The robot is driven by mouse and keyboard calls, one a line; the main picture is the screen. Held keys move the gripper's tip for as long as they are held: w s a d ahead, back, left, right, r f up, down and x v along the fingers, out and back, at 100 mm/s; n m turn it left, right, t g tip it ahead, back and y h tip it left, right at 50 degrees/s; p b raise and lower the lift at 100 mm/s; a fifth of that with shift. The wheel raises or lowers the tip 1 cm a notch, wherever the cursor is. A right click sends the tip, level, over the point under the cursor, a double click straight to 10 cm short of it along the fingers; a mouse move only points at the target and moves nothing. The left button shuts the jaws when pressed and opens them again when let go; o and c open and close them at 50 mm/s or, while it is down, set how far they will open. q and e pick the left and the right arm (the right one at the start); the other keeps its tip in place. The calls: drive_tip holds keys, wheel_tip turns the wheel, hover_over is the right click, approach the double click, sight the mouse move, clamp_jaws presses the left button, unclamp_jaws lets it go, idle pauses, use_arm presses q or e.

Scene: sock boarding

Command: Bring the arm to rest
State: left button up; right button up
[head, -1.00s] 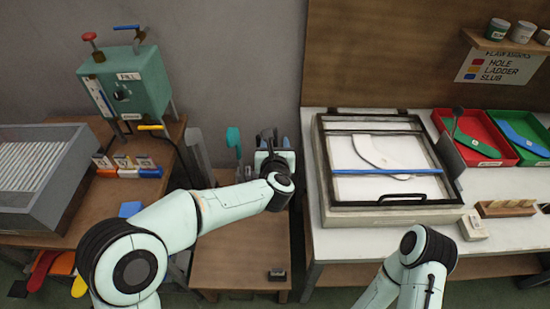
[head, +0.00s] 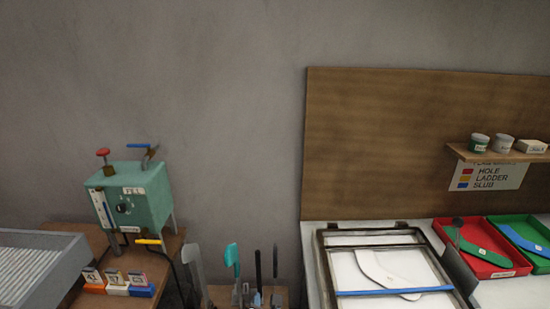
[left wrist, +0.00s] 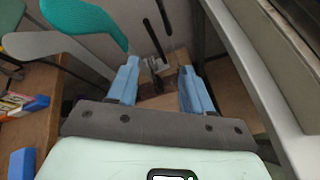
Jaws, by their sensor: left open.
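My left gripper (left wrist: 158,90) shows in the left wrist view with its two blue fingers apart and nothing between them. Beyond the fingers is a low wooden stand with upright tools. A teal paddle-shaped form (left wrist: 88,22) and a grey flat form (left wrist: 45,45) stand to the left of the fingers, close to the left one. Neither of my arms shows in the head view now, and my right gripper is out of sight.
In the head view a green machine (head: 133,205) stands on the left bench beside a grey ribbed tray (head: 40,262). At right a framed panel (head: 318,262) holds a white sock shape (head: 385,275), near red (head: 485,268) and green (head: 540,232) trays.

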use_arm(q)
drive_tip(key=s+a+f+m+g+p, duration=0.1)
drive_tip(key=s+a+f+m+g, duration=0.15)
drive_tip(key=s+f+m, duration=0.4)
drive_tip(key=s+a+f+m+g+h+p, duration=0.1)
drive_tip(key=a+f+m+g, duration=0.15)
drive_tip(key=f, duration=0.65)
drive_tip(key=s+a+f+m+g+p, duration=0.1)
drive_tip(key=s+a+f+m+g, duration=0.15)
drive_tip(key=s+f+m, duration=0.35)
drive_tip(key=s+a+f+m+g+h+p, duration=0.1)
drive_tip(key=s+f+m+g, duration=0.2)
drive_tip(key=s, duration=0.7)
drive_tip(key=s+a+f+m+g+h+p, duration=0.1)
drive_tip(key=s+f+m+g, duration=0.2)
drive_tip(key=s, duration=0.7)
wheel_tip(320, 180, down, 2)
drive_tip(key=m, duration=0.4)
drive_tip(key=shift+a+m+p, duration=0.3)
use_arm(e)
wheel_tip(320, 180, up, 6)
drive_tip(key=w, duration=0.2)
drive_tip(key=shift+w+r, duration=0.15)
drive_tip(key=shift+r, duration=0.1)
use_arm(q)
drive_tip(key=shift+s+f, duration=0.1)
drive_tip(key=shift+f, duration=0.1)
